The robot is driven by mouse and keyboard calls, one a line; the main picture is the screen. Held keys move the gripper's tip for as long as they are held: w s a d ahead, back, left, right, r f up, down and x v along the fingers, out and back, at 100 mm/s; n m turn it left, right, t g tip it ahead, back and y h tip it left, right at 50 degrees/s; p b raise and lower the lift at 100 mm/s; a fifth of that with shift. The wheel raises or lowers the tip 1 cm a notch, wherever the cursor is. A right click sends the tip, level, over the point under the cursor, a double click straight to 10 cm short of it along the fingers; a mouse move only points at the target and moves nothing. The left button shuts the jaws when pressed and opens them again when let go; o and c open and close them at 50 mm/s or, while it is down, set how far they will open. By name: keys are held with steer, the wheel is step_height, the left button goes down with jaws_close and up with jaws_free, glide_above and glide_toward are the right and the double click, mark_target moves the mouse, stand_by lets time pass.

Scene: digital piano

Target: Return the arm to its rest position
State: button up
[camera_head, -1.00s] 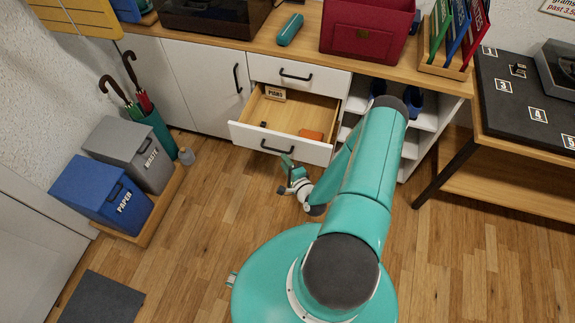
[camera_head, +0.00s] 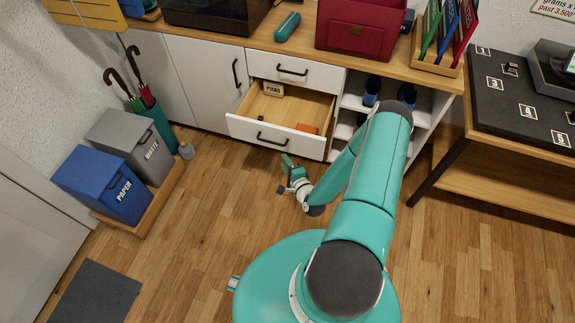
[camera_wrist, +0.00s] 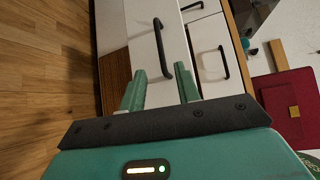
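My arm (camera_head: 362,200) is teal and reaches forward and down, bent so that its end hangs low. My gripper (camera_head: 287,165) is in front of the open drawer (camera_head: 270,139), apart from its front. In the wrist view my gripper (camera_wrist: 160,75) has its two green fingers spread apart with nothing between them. The drawer front and its black handle (camera_wrist: 180,75) show beyond the fingertips.
The drawer stands pulled out and holds a PIANO sign (camera_head: 273,88) and an orange item (camera_head: 307,129). A shelf (camera_head: 345,131) and a side table (camera_head: 520,170) stand to the right. Bins (camera_head: 104,186) stand left. The floor between is clear.

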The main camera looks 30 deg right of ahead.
steer(key=shift+s, duration=0.25)
steer(key=shift+s+r, duration=0.1)
stand_by(0.4)
